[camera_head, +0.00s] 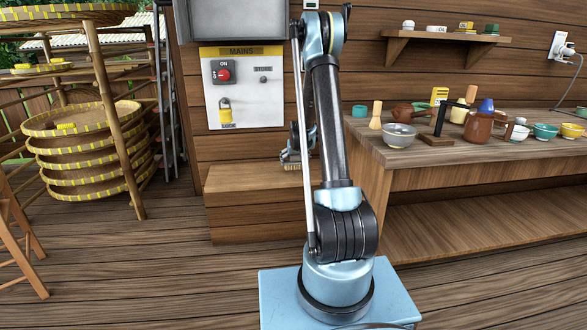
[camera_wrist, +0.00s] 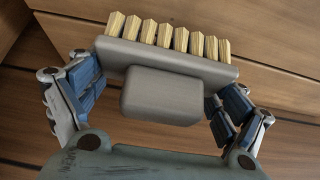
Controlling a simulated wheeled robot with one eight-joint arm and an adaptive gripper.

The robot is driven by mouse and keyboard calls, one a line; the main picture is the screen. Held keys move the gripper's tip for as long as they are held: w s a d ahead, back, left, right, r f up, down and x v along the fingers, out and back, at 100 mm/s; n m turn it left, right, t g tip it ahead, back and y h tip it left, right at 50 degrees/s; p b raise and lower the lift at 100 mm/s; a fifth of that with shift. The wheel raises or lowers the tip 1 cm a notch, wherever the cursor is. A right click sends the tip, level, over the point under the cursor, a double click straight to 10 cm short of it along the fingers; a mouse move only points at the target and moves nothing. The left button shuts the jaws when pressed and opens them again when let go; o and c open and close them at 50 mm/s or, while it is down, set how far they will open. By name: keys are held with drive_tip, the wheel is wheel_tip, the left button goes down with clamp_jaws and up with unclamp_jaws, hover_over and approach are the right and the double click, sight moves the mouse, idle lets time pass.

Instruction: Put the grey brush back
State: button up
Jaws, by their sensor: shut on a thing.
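The grey brush (camera_wrist: 165,92) is a grey block with a row of pale bristle tufts along one long side. My gripper (camera_wrist: 158,90) is shut on it, with a blue-padded finger at each end of the block in the wrist view. In the head view my gripper (camera_head: 291,158) is small and partly hidden behind my arm. The brush's pale bristles (camera_head: 291,167) show there just above a low wooden box (camera_head: 250,190). I cannot tell whether the bristles touch the box.
A wooden table (camera_head: 450,150) with bowls, a teapot and a stand is at the right. A wall shelf (camera_head: 440,38) holds small pots. A panel marked MAINS (camera_head: 242,90) hangs above the box. A rack with round trays (camera_head: 85,150) stands left.

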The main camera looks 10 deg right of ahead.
wheel_tip(320, 180, down, 3)
drive_tip(key=shift+r, duration=0.1)
drive_tip(key=o, duration=0.8)
drive_tip(key=shift+o, duration=0.2)
drive_tip(key=s+r+g, duration=0.1)
drive_tip(key=s+r, duration=1.7)
drive_tip(key=s, duration=0.1)
drive_tip(key=s+r+g, duration=0.2)
drive_tip(key=s, duration=2.5)
drive_tip(key=s+f+g, duration=0.1)
drive_tip(key=s+f, duration=0.4)
drive_tip(key=s, duration=0.7)
drive_tip(key=shift+a, duration=0.2)
